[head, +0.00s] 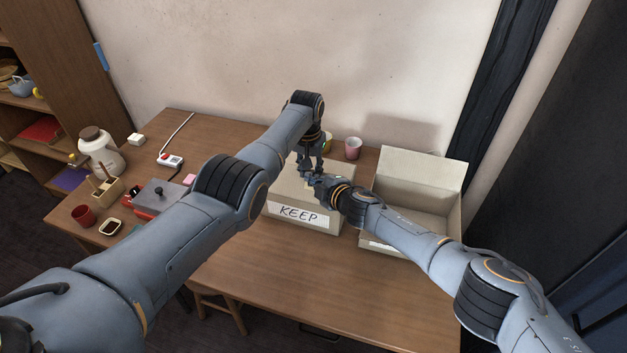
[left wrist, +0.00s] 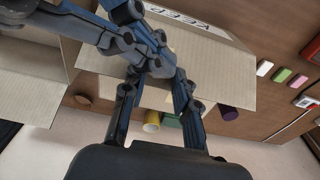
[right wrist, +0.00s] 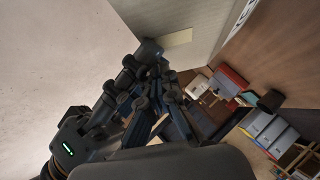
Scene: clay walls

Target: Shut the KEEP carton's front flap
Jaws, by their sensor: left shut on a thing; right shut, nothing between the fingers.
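The KEEP carton (head: 282,196) is a beige box in the middle of the table, its lettered front facing me. Its top looks largely covered by a flat panel, also in the left wrist view (left wrist: 215,70); the grippers hide part of it, so I cannot tell how the front flap lies. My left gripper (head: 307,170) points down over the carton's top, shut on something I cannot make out. My right gripper (head: 317,184) is shut and empty just above the top. The two grippers overlap closely in the wrist views; I cannot tell whether they touch.
An open carton (head: 420,168) with a raised back panel stands close on the right. A pink cup (head: 352,148) is behind the cartons. A white jar (head: 101,152), a red cup (head: 84,215) and several small items fill the left side. The table's front is clear.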

